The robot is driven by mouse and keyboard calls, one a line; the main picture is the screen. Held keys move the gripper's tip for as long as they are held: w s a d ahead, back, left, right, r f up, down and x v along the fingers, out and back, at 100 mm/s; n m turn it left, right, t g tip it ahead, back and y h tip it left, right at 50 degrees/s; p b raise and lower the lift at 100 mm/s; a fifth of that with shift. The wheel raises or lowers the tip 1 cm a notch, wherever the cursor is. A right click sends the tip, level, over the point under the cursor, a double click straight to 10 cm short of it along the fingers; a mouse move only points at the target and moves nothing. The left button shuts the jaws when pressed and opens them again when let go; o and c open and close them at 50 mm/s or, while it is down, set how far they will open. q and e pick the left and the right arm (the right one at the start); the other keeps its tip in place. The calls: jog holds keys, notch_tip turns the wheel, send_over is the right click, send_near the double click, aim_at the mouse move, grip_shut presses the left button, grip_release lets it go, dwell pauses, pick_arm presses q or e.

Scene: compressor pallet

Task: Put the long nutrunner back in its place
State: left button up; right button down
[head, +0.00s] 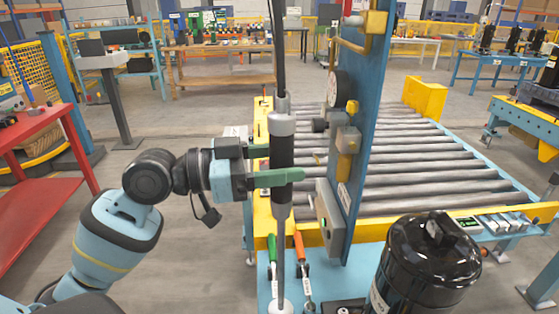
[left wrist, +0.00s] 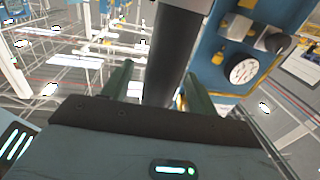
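The long nutrunner (head: 282,150), a dark upright tool with grey collars, hangs below a cable in the head view. Its thin shaft runs down toward a round white piece (head: 281,306) on the blue stand; I cannot tell whether its end touches it. My left gripper (head: 283,163) has its green fingers on either side of the dark body. In the left wrist view the tool (left wrist: 172,60) passes between the fingers, with a gap visible beside the left one, so the gripper looks open around it. My right gripper is not in view.
A blue post (head: 361,110) with a gauge and control box stands close right of the tool. Green-handled (head: 272,250) and orange-handled (head: 299,248) tools are just below. A black compressor (head: 428,265) is front right, before a roller conveyor (head: 420,160). A red table (head: 40,145) is left.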

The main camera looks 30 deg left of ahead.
pick_arm(q)
jog(key=shift+f, duration=0.2)
jog(key=shift+s+a, duration=0.25)
jog(key=shift+a, duration=0.05)
jog(key=b+v, duration=0.2)
jog(key=v, duration=0.5)
jog(key=shift+r, duration=0.2)
dwell(0.4)
